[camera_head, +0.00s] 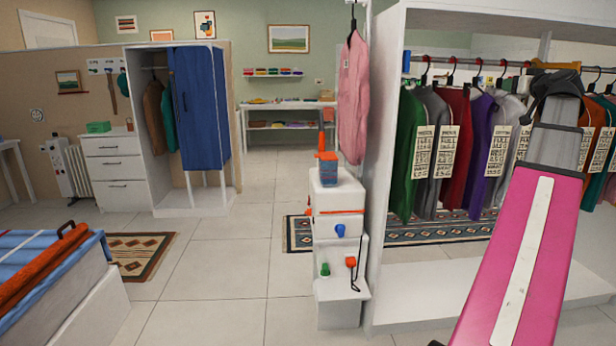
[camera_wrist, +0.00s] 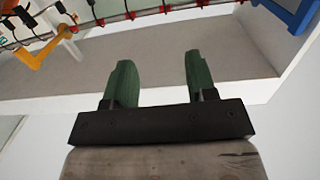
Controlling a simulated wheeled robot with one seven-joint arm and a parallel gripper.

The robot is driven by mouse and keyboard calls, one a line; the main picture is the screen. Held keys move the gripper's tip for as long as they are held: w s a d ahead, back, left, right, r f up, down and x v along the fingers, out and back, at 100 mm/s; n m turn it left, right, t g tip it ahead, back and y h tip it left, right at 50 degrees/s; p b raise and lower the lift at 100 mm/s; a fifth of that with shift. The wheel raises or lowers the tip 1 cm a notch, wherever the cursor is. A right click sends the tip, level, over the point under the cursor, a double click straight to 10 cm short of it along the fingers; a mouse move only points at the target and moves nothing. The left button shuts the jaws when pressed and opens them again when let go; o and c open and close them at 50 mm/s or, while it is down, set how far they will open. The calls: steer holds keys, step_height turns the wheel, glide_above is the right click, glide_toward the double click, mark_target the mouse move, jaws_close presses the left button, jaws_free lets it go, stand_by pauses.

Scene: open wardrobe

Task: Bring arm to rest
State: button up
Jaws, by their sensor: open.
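My gripper (camera_wrist: 158,65) shows in the wrist view with two green fingers apart and nothing between them. In the head view my pink and grey arm reaches up from the lower right in front of the open wardrobe (camera_head: 388,200). The dark end of my arm is close to the clothes rail (camera_head: 440,58); the gripper's fingers cannot be made out there.
Several garments with paper tags hang in the wardrobe, among them a green one (camera_head: 406,150). A pink shirt (camera_head: 353,100) hangs outside its left side panel, above a white stepped stand (camera_head: 338,250). Open tiled floor (camera_head: 225,270) lies left of the stand.

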steer(key=w+a+f+g+y, duration=0.1)
steer(key=w+a+f+g, duration=0.15)
steer(key=a+f, duration=0.85)
steer(key=w+a+f+g+y, duration=0.1)
steer(key=a+f+g, duration=0.35)
steer(key=f, duration=1.15)
steer(key=w+a+f+g, duration=0.2)
steer(key=a+f, duration=0.7)
steer(key=f, duration=0.5)
steer(key=s+a+f+g+h, duration=0.1)
steer(key=s+a+f+g, duration=0.2)
steer(key=s+a+f, duration=0.3)
steer(key=s+a+f+g, duration=0.2)
steer(key=s+a+f, duration=0.4)
steer(key=f, duration=0.7)
steer(key=s+a+f+g+h, duration=0.1)
steer(key=s+a+f+g, duration=0.2)
steer(key=s+a+f, duration=0.4)
step_height(320, 180, down, 3)
steer(key=shift+a+r+g+h, duration=0.2)
steer(key=shift+a+g+h, duration=0.1)
steer(key=shift+a, duration=0.35)
steer(key=shift+w, duration=0.1)
